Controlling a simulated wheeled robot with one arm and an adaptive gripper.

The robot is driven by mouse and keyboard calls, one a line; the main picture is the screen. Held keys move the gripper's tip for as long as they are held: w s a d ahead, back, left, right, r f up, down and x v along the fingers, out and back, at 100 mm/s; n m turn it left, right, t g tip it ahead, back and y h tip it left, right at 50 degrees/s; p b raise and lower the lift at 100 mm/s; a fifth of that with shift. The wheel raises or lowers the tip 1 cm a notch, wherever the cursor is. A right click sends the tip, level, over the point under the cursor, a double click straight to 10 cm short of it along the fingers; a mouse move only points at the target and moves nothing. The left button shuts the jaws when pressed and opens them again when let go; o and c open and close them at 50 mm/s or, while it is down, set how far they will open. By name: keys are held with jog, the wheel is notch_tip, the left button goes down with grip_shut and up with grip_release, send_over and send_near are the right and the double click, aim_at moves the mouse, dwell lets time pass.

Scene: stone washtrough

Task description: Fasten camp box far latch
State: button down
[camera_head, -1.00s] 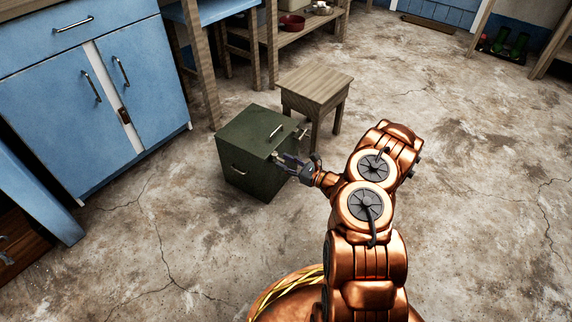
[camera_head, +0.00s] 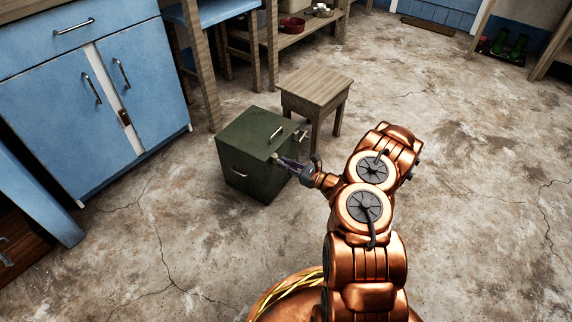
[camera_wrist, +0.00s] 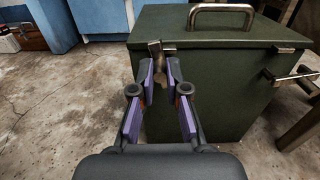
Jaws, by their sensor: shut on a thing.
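The camp box (camera_head: 250,160) is a dark green box on the floor with its lid down, a metal handle on top and another on its left face. My gripper (camera_head: 279,159) is at the box's lid edge. In the wrist view, my gripper (camera_wrist: 161,66) has its purple-sided fingers drawn close together on a small metal latch (camera_wrist: 155,47) at the lid's left front corner. The fingertips hide its lower part. Another metal fitting (camera_wrist: 296,75) sticks out at the box's right side; I cannot tell whether it is a latch or a handle.
A wooden stool (camera_head: 315,90) stands close behind the box on the right. Blue cabinets (camera_head: 95,95) stand to the left, and a wooden shelf (camera_head: 285,38) is behind. The concrete floor on the right is clear.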

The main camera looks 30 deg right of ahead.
jog(key=shift+w+d+m, duration=0.1)
jog(key=shift+d+m, duration=0.1)
jog(key=shift+m, duration=0.45)
jog(key=shift+w+d+m, duration=0.1)
jog(key=shift+d+m, duration=0.05)
jog(key=shift+m, duration=0.5)
jog(key=c, duration=1.2)
grip_release()
jog(key=shift+s, duration=0.1)
jog(key=v, duration=1.1)
jog(key=shift+s+d, duration=0.25)
jog(key=shift+s, duration=0.1)
